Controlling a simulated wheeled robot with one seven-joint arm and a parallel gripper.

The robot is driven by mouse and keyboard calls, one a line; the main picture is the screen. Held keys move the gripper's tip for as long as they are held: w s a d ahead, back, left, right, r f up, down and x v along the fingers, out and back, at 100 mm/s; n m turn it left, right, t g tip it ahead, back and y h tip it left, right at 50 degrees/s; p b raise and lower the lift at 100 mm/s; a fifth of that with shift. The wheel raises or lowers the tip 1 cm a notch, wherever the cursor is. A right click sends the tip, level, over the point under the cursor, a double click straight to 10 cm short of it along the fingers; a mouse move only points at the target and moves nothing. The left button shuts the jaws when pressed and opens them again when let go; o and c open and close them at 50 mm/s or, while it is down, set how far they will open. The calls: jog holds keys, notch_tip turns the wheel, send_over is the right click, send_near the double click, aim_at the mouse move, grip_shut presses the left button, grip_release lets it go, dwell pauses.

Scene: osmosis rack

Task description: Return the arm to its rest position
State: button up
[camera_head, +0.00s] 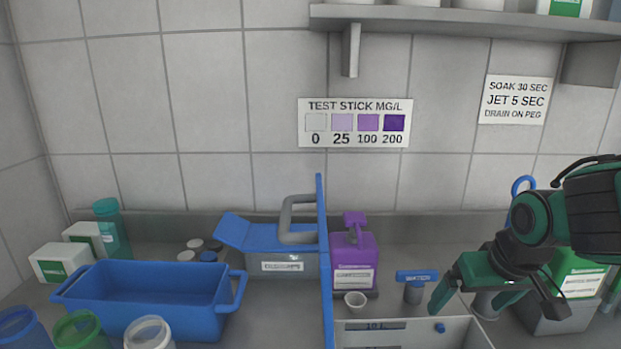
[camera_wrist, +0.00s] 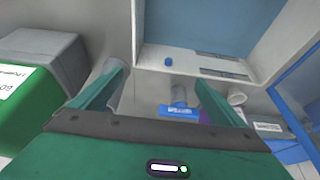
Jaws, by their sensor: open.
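My gripper (camera_head: 480,303) is at the right of the head view, pointing down and to the left, in front of the counter near a grey basin (camera_head: 462,335). Its two green fingers are apart with nothing between them. In the wrist view my gripper (camera_wrist: 160,92) also shows spread fingers. A blue-handled tap or valve (camera_head: 417,276) stands just left of the fingers. It also shows beyond the fingertips in the wrist view (camera_wrist: 180,111).
A blue upright divider (camera_head: 323,270) stands mid-counter, with a purple bottle (camera_head: 353,262) and a small cup (camera_head: 356,301) to its right. A blue tub (camera_head: 145,295) and several jars are at left. A green-and-grey box (camera_head: 570,280) stands close to my gripper. A shelf (camera_head: 450,20) overhangs.

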jog(key=s+d+m, duration=0.1)
jog(key=s+d, duration=0.1)
jog(key=s+d+m+g, duration=0.1)
jog(key=s+d, duration=0.2)
jog(key=s+d+f+m+g, duration=0.1)
jog(key=s+d, duration=0.2)
jog(key=shift+h, duration=0.3)
jog(key=s+d+m+g, duration=0.1)
jog(key=s, duration=0.2)
jog(key=s+d+m+g, duration=0.1)
jog(key=s, duration=0.1)
jog(key=s+d+m, duration=0.1)
jog(key=s, duration=0.2)
jog(key=shift+s+d+f+g+y, duration=0.1)
jog(key=shift+s+f+g+y, duration=0.25)
jog(key=shift+g+y, duration=0.05)
jog(key=shift+w+f, duration=0.3)
jog(key=shift+w, duration=0.45)
jog(key=shift+s, duration=0.1)
jog(key=shift+c, duration=0.6)
